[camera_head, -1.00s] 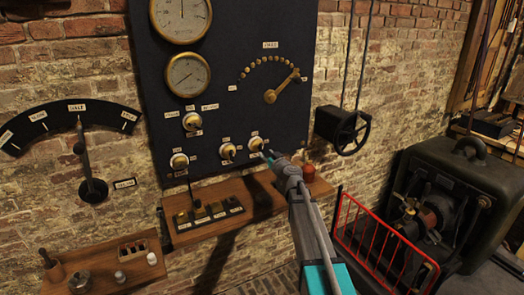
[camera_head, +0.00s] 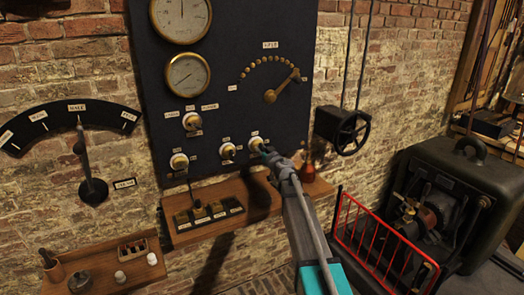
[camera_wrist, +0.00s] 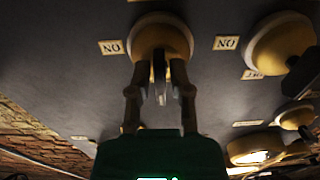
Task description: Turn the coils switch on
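A dark panel (camera_head: 225,100) on the brick wall carries several round brass switches with small labels. My gripper (camera_head: 264,151) is at the lower right switch (camera_head: 256,144). In the wrist view this switch (camera_wrist: 160,38) is a brass disc with a thin pale lever (camera_wrist: 159,80). My gripper (camera_wrist: 160,88) has its two fingers on either side of that lever, with gaps seeming to show. Tags reading ON stand beside the switch. The name labels are too small to read, so I cannot tell which switch is the coils one.
Other switches sit at the lower middle (camera_head: 228,151), lower left (camera_head: 180,161) and above (camera_head: 192,121). A wooden shelf (camera_head: 262,200) runs below the panel. A black handwheel (camera_head: 351,132), a red rail (camera_head: 385,245) and a machine (camera_head: 450,210) stand to the right.

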